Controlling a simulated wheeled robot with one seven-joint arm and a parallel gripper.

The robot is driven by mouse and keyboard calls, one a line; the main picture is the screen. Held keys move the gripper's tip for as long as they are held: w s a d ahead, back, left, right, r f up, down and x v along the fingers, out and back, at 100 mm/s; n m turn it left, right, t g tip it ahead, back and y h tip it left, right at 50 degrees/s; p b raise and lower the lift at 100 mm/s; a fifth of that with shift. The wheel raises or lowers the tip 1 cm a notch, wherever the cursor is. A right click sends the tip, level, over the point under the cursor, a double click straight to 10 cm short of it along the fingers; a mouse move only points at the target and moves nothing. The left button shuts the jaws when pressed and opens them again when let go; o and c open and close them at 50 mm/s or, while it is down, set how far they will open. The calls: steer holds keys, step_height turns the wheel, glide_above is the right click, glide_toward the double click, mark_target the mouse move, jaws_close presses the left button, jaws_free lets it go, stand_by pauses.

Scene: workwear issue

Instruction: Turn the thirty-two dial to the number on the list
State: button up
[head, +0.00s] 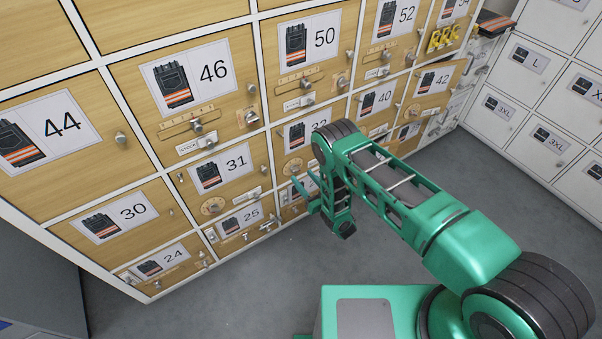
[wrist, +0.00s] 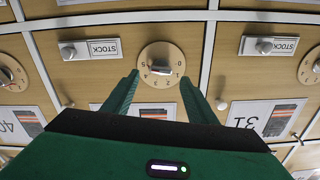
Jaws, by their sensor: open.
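The thirty-two dial (wrist: 160,65) is a round tan disc with small numbers around its rim and a grey bar knob across its middle. It is in the middle of the upside-down wrist view; the knob lies roughly sideways. In the head view the dial (head: 293,167) sits under the 32 card (head: 303,133), partly beside my arm. My gripper (wrist: 159,78) is open and empty, its two green fingers on either side of the dial's near edge. I cannot tell whether they touch it. In the head view my gripper (head: 328,192) is in front of the lockers. I see no readable number list.
Wooden lockers with numbered cards fill the wall. A similar dial (wrist: 310,66) is to the right in the wrist view, another (wrist: 10,76) to the left. Knobs with STOCK labels (wrist: 103,48) stick out nearby. Grey floor (head: 245,285) is clear in front.

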mark_target(298, 170)
steer(key=shift+x, duration=2.25)
steer(key=c, duration=1.1)
steer(key=shift+o, duration=0.2)
steer(key=shift+d, duration=0.2)
